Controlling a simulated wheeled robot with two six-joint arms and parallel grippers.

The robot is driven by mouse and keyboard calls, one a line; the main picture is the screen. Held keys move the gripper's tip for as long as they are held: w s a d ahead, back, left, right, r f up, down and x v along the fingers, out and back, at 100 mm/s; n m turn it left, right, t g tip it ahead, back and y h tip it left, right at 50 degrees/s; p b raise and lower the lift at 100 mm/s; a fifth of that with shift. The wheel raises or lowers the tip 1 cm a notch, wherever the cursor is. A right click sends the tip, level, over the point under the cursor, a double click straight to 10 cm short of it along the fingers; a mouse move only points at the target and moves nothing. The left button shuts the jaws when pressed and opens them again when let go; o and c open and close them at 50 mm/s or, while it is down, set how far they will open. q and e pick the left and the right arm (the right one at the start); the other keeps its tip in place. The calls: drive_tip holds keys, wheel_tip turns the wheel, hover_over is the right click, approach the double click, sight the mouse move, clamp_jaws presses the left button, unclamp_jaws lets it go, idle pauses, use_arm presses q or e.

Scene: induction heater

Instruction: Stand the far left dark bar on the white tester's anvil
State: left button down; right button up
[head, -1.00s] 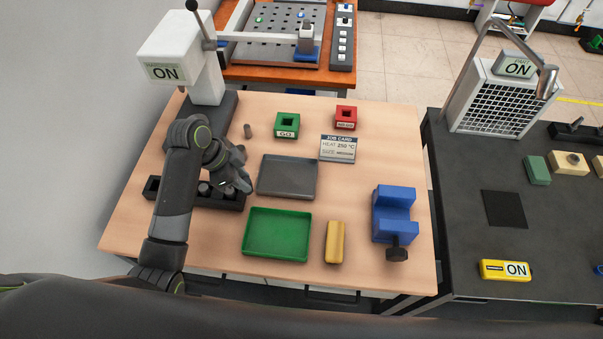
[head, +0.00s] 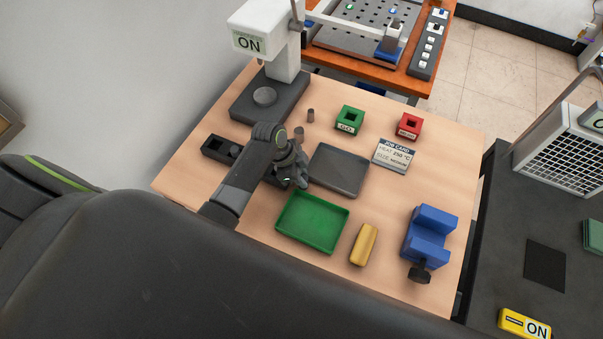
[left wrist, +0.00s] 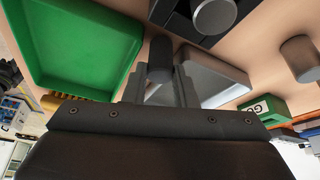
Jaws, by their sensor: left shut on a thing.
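The white tester (head: 268,40) with an ON label stands at the back left of the wooden table. Its round grey anvil (head: 265,96) sits bare on the dark base. My left gripper (head: 293,172) is over the table between the black rack (head: 214,142) and the grey tray (head: 340,182). In the left wrist view it is shut on a dark bar (left wrist: 160,58), which sticks out past the fingers. A bar (head: 235,150) stands in the rack; a bar end also shows in the left wrist view (left wrist: 214,14). My right gripper is not in view.
A small grey-brown bar (head: 310,115) stands on the table near the tester base. Green GO (head: 349,118) and red (head: 409,125) gauge blocks and a job card (head: 396,155) lie beyond the grey tray. A green tray (head: 312,222), yellow block (head: 364,245) and blue vise (head: 428,238) are nearer.

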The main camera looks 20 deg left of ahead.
use_arm(q)
drive_tip(key=shift+f, duration=0.15)
drive_tip(key=shift+f, duration=0.15)
drive_tip(key=c, duration=1.2)
unclamp_jaws()
